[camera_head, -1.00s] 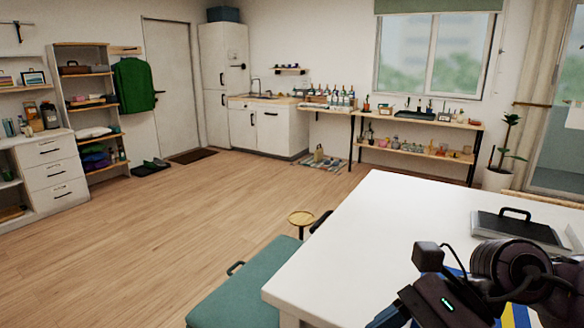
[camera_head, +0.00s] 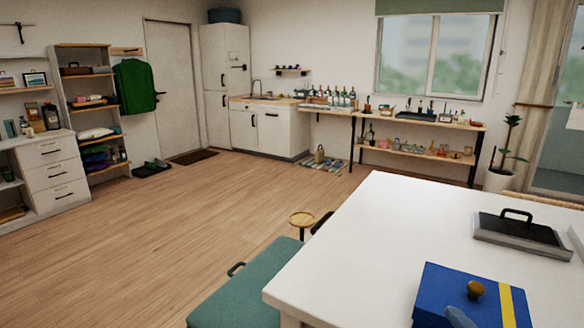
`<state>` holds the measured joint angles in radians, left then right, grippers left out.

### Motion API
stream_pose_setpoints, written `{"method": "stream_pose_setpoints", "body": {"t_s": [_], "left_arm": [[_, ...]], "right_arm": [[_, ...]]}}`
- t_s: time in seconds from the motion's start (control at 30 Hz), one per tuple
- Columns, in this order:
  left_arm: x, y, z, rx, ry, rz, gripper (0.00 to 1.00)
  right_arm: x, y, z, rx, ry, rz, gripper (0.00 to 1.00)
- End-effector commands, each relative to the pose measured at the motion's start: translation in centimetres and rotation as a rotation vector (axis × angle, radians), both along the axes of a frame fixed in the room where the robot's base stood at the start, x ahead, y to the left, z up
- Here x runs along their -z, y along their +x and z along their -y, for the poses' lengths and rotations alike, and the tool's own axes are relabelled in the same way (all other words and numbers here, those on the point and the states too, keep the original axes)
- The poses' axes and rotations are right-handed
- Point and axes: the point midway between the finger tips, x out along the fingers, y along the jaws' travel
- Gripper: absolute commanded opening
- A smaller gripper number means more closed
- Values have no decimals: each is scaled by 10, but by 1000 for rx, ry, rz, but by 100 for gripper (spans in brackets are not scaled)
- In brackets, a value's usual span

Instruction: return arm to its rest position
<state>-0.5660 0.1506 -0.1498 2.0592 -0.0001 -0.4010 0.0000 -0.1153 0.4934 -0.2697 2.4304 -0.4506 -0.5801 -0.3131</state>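Neither of my arms nor grippers shows in the head view now. A blue box (camera_head: 435,289) with a yellow stripe and a round brown knob (camera_head: 475,289) on top rests at the near right of the white table (camera_head: 370,240). A blue-grey rounded thing (camera_head: 460,318) shows at the bottom edge in front of the box, partly cut off. A dark, flat case-like thing with a black handle (camera_head: 517,228) lies farther back on the table.
A green bench (camera_head: 235,298) and a small round stool (camera_head: 302,219) stand left of the table. The wooden floor (camera_head: 160,235) at left is clear. Shelves (camera_head: 90,110) line the left wall. A long wooden side table (camera_head: 425,122) stands under the window.

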Motion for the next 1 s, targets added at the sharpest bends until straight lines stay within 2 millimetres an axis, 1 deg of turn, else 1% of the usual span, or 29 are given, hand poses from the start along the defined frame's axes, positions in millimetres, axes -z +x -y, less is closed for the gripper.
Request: {"method": "stream_pose_setpoints", "body": {"t_s": [0.03, 0.07, 0.1, 0.17, 0.2, 0.27, 0.3, 0.4, 0.5, 0.7, 1.0], "left_arm": [[-1, 1, 0, 0, 0, 3, 0], [-1, 2, 0, 0, -1, 4, 0], [-1, 2, 1, 0, -1, 5, 0], [-2, 3, 1, -1, -2, 6, 0], [-2, 3, 1, -1, -3, 6, 0], [-1, 3, 2, -2, -4, 6, 0], [-1, 3, 2, -3, -5, 6, 0], [-1, 2, 2, -4, -6, 5, 0], [0, 1, 2, -4, -6, 2, 0], [3, -3, 1, -6, -5, -9, 0], [5, -6, 0, -6, -3, -14, 0]], "right_arm": [[23, -9, 12, 72, 77, -108, 62], [35, -15, 19, 114, 122, -170, 62], [53, -24, 27, 170, 178, -254, 62], [79, -40, 37, 254, 263, -380, 62], [96, -53, 43, 311, 318, -464, 62], [119, -74, 50, 394, 395, -586, 62], [133, -88, 53, 445, 440, -659, 62], [157, -120, 56, 547, 528, -807, 62], [174, -146, 57, 626, 593, -919, 62], [195, -188, 54, 745, 684, -1091, 62], [211, -239, 46, 881, 780, -1287, 62]]}}
